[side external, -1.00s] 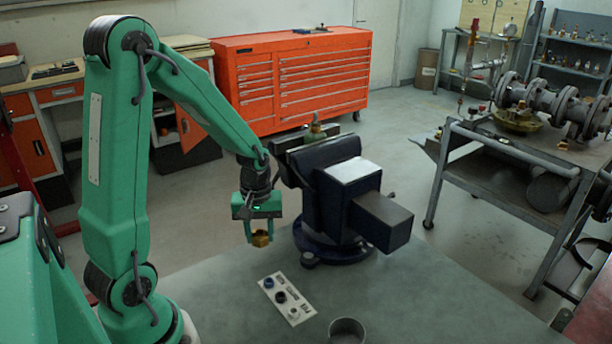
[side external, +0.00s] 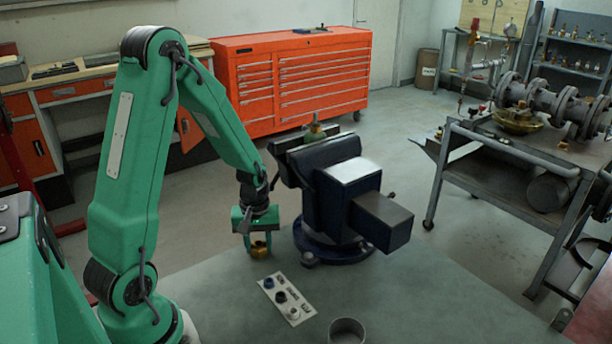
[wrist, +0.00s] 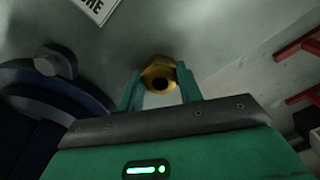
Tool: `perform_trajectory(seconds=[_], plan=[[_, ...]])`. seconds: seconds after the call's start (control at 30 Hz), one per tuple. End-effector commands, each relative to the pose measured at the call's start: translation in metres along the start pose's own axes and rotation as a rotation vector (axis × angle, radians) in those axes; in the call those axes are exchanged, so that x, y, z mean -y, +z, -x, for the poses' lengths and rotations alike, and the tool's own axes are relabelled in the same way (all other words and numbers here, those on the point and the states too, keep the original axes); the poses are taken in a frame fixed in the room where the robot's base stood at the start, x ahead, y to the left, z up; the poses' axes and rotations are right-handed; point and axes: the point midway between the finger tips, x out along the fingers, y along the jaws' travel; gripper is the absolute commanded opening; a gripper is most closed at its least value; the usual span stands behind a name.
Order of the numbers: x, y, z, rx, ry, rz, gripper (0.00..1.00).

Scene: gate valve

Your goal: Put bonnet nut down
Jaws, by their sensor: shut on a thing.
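The brass bonnet nut (side external: 259,250) is between the fingers of my gripper (side external: 259,247), low over the bench top (side external: 225,280) behind the white parts card. Whether the nut touches the bench I cannot tell. In the wrist view the nut (wrist: 159,80) shows its hexagonal outline and dark round bore, gripped between the two green fingers (wrist: 160,92). My gripper is shut on it.
The blue vise (side external: 335,190) stands close to the right of my gripper, with a green-brown part in its jaws. The white card (side external: 286,299) with small dark parts lies in front. A round metal cup (side external: 346,330) stands at the front edge. Bench to the left is clear.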

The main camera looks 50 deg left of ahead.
Motion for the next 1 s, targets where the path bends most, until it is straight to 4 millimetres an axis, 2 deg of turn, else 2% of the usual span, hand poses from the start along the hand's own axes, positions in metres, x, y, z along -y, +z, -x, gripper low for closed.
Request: perform_trajectory(seconds=[0.43, 0.47, 0.53, 0.57, 1.0], plan=[[0.0, 0.0, -0.004, 0.0, 0.0, 0.0, 0.1], [-0.0001, -0.0001, -0.0036, -0.001, 0.0, 0.0, 0.41], [-0.0001, -0.0001, -0.0035, -0.001, 0.0, 0.0, 0.55], [-0.0001, -0.0001, -0.0035, -0.001, 0.0, 0.0, 0.57], [-0.0001, -0.0001, -0.0001, -0.001, 0.001, 0.0, 0.57]])
